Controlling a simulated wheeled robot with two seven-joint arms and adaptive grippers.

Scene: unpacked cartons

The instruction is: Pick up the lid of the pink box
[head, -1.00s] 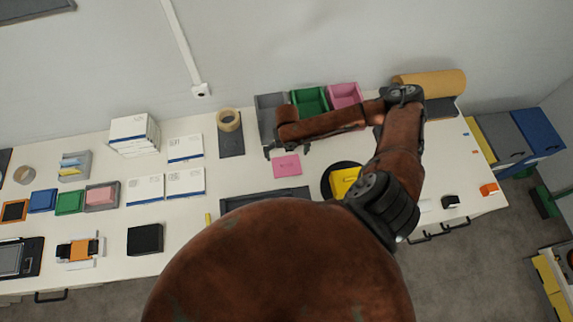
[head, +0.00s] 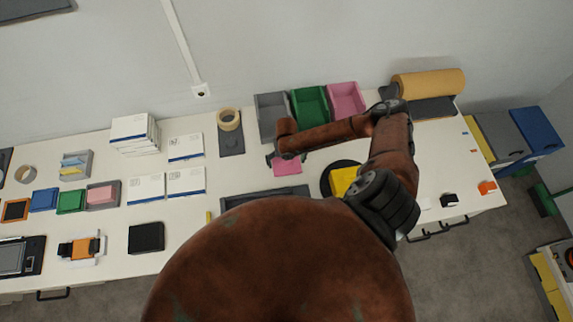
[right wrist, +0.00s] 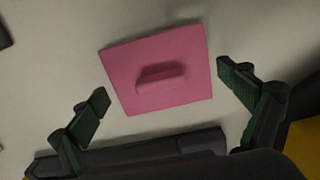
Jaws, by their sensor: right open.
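The pink lid (head: 288,168) lies flat on the white table in the head view, partly covered by my right gripper. In the right wrist view the lid (right wrist: 128,66) is a square plate with a raised block handle (right wrist: 162,82). My right gripper (head: 284,160) is open and empty above the lid. In the right wrist view its two fingers (right wrist: 165,90) stand apart on either side of the handle, not touching it. The open pink box (head: 346,100) stands at the back of the table, right of the green box. My left gripper is not in view.
A green box (head: 310,106) and a grey box (head: 271,110) stand beside the pink box. A dark tray (head: 232,201) lies in front of the lid. A yellow item (head: 343,181) sits on a black round plate right of it. White cartons (head: 186,181) lie to the left.

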